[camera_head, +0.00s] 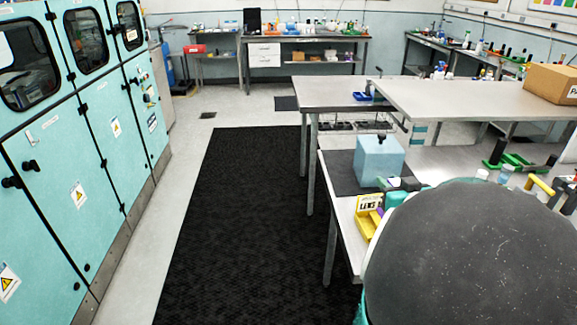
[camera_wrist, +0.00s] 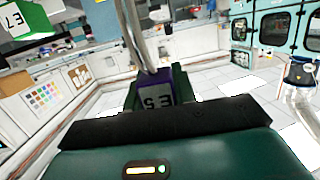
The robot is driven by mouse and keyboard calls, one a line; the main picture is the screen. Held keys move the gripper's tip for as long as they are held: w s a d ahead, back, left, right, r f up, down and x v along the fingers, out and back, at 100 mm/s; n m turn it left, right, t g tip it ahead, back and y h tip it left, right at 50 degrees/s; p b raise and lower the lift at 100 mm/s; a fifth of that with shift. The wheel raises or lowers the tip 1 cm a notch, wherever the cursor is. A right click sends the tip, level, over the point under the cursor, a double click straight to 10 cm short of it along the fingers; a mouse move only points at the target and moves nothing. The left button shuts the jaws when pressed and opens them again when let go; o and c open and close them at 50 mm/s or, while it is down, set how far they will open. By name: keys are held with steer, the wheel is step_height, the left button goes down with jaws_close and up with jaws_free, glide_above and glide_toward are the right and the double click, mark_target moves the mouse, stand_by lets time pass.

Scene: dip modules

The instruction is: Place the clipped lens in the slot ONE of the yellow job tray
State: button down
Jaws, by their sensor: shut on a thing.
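My gripper (camera_wrist: 156,92) shows in the wrist view with its dark green fingers closed on a small purple piece with a pale label (camera_wrist: 157,97). The label looks upside down, and its characters are hard to read. I take this piece to be the clipped lens, but the lens itself cannot be made out. In the head view the yellow job tray (camera_head: 365,227) stands at the front edge of the near bench, partly hidden behind my arm. A purple piece with a pale label shows at its back. I cannot read the slot marks.
A pale blue block (camera_head: 379,158) stands on a dark mat just behind the tray. Green holders (camera_head: 515,165), small bottles and a yellow-handled item (camera_head: 540,185) lie to the right. A cardboard box (camera_head: 552,83) sits on the farther bench. The black floor mat (camera_head: 240,220) at left is clear.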

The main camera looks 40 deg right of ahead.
steer(key=w+d+f, duration=0.2)
steer(key=w+f, duration=0.4)
steer(key=f, duration=0.3)
steer(key=shift+w+d+f, duration=0.2)
steer(key=shift+w+f, duration=0.05)
steer(key=shift+f, duration=0.15)
steer(key=shift+f, duration=0.15)
steer(key=c, duration=1.1)
jaws_free()
steer(key=shift+c, duration=0.2)
steer(key=v, duration=1.2)
